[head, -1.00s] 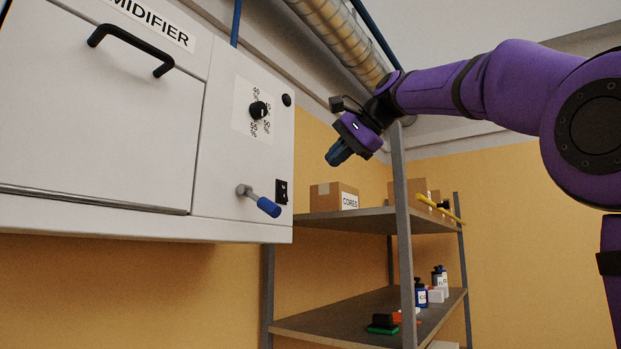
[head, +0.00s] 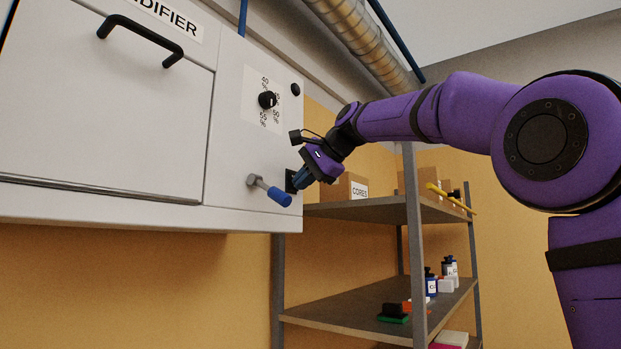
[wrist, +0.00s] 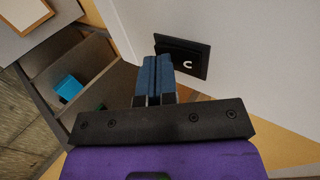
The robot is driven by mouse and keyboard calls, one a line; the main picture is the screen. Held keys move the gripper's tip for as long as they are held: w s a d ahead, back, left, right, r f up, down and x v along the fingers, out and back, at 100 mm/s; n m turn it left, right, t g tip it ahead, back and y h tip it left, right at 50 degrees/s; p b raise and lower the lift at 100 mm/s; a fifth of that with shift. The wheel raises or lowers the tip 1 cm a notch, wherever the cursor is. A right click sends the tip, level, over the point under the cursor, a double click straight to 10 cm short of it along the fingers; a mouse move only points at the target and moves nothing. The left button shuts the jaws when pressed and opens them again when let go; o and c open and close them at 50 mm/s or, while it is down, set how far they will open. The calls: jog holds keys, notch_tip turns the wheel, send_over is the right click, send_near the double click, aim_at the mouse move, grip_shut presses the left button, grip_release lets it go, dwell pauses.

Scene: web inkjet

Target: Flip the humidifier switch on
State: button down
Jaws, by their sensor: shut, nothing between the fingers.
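The humidifier (head: 225,140) is a white wall unit at the left of the head view. Its black rocker switch (head: 290,180) is low on the front panel near the right edge, mostly hidden behind my gripper. In the wrist view the switch (wrist: 190,58) shows as a black plate with a white mark. My gripper (head: 301,178) is shut, its blue fingers together and empty. In the wrist view the fingertips (wrist: 163,62) overlap the switch's near edge. I cannot tell whether they touch it.
A blue-tipped lever (head: 270,190) sticks out just left of the switch. A black dial (head: 267,99) and a round black button (head: 295,89) are above. A grey shelf (head: 350,312) with boxes and bottles stands behind, to the right.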

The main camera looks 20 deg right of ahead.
dwell(0.3)
jog(key=shift+w+a+f+t+y, duration=0.1)
jog(key=shift+w+f+t+y, duration=0.05)
jog(key=shift+t+y, duration=0.3)
jog(key=shift+w+a+f+t+y, duration=0.15)
jog(key=shift+t+y, duration=0.1)
jog(key=shift+t, duration=0.3)
jog(key=shift+r, duration=0.15)
